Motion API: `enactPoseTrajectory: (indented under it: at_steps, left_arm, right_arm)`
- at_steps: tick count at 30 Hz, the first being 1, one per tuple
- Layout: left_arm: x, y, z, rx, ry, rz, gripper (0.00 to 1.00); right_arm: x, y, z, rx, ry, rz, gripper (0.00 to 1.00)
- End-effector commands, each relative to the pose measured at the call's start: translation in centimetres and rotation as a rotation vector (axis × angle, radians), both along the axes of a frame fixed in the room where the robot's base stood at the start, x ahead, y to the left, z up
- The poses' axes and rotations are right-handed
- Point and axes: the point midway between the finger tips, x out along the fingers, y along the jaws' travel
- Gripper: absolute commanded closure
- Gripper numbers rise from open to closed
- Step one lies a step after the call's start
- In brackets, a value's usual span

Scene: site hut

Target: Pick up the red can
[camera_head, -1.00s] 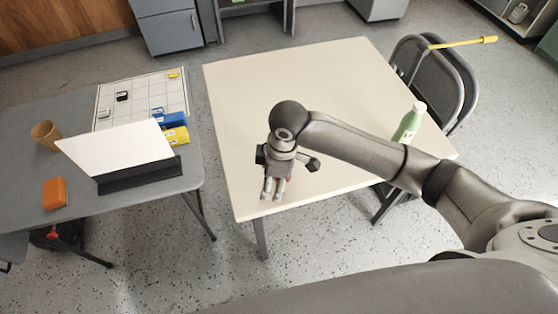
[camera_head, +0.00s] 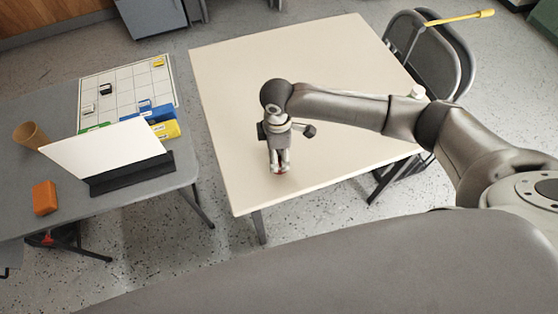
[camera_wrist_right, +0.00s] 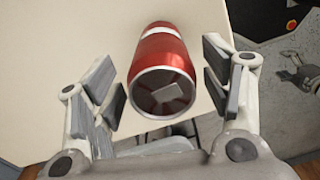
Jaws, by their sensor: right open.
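In the right wrist view the red can (camera_wrist_right: 165,59) lies between the two open fingers of my right gripper (camera_wrist_right: 163,90). Its silver-rimmed end faces the camera, and a white band shows farther along it. Gaps show between the can and the finger pads on both sides. In the head view my right gripper (camera_head: 280,168) points down over the cream table near its front left edge. Only a small bit of red shows at its fingertips there; the gripper hides the rest of the can. My left gripper is not in view.
The cream table (camera_head: 230,80) is mostly bare. A bottle's white cap (camera_head: 418,92) shows behind my right arm. The grey table (camera_head: 105,212) at left holds an orange block (camera_head: 45,197), a brown cup (camera_head: 30,135), a white board (camera_head: 105,148) and a grid sheet (camera_head: 130,88). Folding chairs (camera_head: 430,55) stand at right.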

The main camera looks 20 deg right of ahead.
Motion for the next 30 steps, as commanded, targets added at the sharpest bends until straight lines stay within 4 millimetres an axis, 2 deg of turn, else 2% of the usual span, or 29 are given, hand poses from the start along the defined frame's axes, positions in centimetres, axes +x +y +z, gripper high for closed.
enactPoseTrajectory:
  at_steps: [2, 6, 15, 24, 30]
  left_arm:
    - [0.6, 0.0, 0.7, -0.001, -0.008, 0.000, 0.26]
    - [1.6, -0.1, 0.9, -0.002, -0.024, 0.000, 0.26]
    - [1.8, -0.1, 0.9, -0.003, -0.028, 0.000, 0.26]
    - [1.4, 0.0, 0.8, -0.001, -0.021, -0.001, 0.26]
    - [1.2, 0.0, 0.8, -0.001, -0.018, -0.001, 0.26]
  right_arm:
    - [-0.2, 0.1, -1.0, -0.003, 0.003, 0.000, 0.29]
    - [-0.2, 0.1, -2.9, -0.001, 0.002, -0.001, 0.29]
    - [-0.1, 0.1, -3.5, 0.000, -0.001, 0.000, 0.29]
    - [-0.1, 0.1, -3.4, 0.000, -0.001, 0.000, 0.66]
    - [-0.1, 0.1, -3.4, 0.000, -0.001, 0.000, 0.66]
